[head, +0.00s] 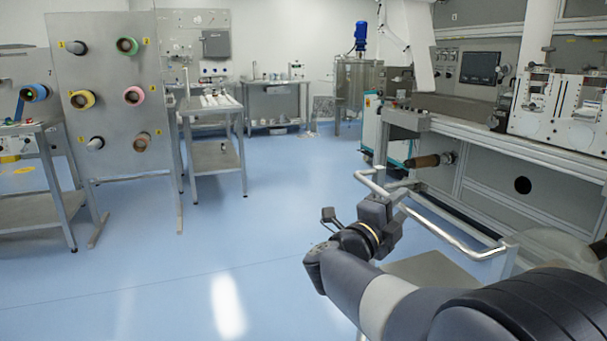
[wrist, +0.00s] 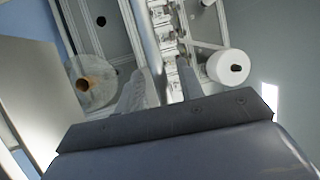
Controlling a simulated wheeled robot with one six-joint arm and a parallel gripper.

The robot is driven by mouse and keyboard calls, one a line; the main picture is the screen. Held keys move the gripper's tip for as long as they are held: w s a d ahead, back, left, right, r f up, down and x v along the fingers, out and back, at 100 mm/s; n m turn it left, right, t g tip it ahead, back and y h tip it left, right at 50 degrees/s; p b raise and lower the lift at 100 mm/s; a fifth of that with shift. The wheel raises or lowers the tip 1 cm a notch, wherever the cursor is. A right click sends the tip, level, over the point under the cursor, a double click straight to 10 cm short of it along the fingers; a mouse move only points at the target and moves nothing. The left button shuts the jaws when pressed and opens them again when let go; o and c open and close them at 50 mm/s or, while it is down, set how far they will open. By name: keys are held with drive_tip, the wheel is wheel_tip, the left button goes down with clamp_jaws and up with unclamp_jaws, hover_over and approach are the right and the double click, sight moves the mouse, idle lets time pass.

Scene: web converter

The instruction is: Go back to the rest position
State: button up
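My gripper (head: 378,210) is in the lower middle of the head view, at the end of my arm, which reaches in from the lower right.
The web machine (head: 480,165) fills the right side. The wrist view shows a clear film roll (wrist: 100,88) and a white roll (wrist: 230,67). A reel panel (head: 115,115) and steel tables (head: 212,155) stand left. Blue floor (head: 225,250) is clear in the middle.

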drive_tip(key=shift+w+d+r, duration=0.1)
drive_tip(key=shift+w+d, duration=0.3)
drive_tip(key=shift+d, duration=0.15)
